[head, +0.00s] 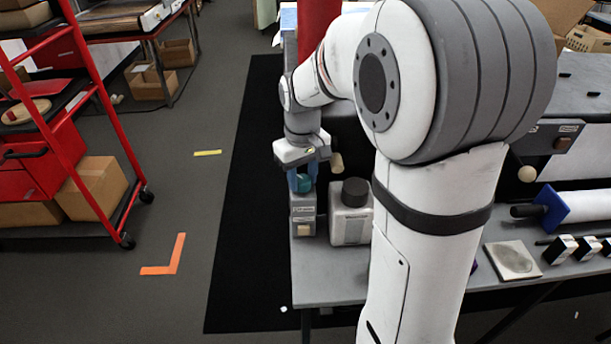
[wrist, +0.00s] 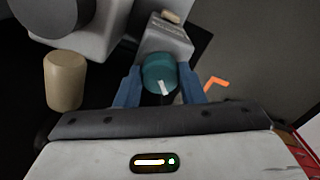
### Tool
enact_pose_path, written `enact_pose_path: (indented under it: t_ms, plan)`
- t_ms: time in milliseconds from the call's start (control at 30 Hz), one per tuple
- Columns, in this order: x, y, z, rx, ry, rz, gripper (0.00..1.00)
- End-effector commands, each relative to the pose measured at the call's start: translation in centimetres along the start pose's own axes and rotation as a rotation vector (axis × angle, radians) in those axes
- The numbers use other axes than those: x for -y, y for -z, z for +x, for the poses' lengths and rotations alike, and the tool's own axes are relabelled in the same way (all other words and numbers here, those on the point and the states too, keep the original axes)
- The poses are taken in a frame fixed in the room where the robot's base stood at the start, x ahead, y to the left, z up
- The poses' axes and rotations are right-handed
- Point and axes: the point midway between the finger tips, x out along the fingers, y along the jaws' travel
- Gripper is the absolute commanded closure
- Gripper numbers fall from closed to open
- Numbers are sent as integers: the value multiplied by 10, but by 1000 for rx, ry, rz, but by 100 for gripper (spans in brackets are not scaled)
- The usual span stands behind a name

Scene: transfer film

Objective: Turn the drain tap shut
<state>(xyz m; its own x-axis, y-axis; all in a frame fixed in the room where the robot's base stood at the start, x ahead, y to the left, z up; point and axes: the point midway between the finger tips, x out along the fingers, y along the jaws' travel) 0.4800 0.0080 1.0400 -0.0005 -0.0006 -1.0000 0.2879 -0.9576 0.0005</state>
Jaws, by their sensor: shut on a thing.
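The drain tap shows as a teal round knob (wrist: 159,74) with a white pointer mark, on a small grey box. In the wrist view my gripper (wrist: 158,88) has its two blue fingers on either side of the knob, shut on it. The white mark points towards my gripper's body, slightly tilted. In the head view my gripper (head: 303,180) reaches down over the teal knob (head: 304,183) on top of the grey box (head: 304,215). The box stands at the table's left end and has a label and a beige button on its front. The knob's far side is partly hidden.
A white bottle with a dark cap (head: 351,212) stands close right of the box. A beige cylindrical knob (wrist: 64,81) is near my gripper's left side. A blue-ended roller (head: 560,207) and a square plate (head: 512,260) lie farther right.

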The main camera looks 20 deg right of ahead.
Motion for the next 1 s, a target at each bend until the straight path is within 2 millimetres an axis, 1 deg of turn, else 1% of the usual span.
enact_pose_path:
  t_ms: [200,400,633,1000]
  plan:
    - [0,-1,0,2,1,-153,88]
    - [0,-1,0,2,2,-248,88]
    - [0,-1,0,2,2,-300,88]
    - [0,-1,0,2,2,-308,88]
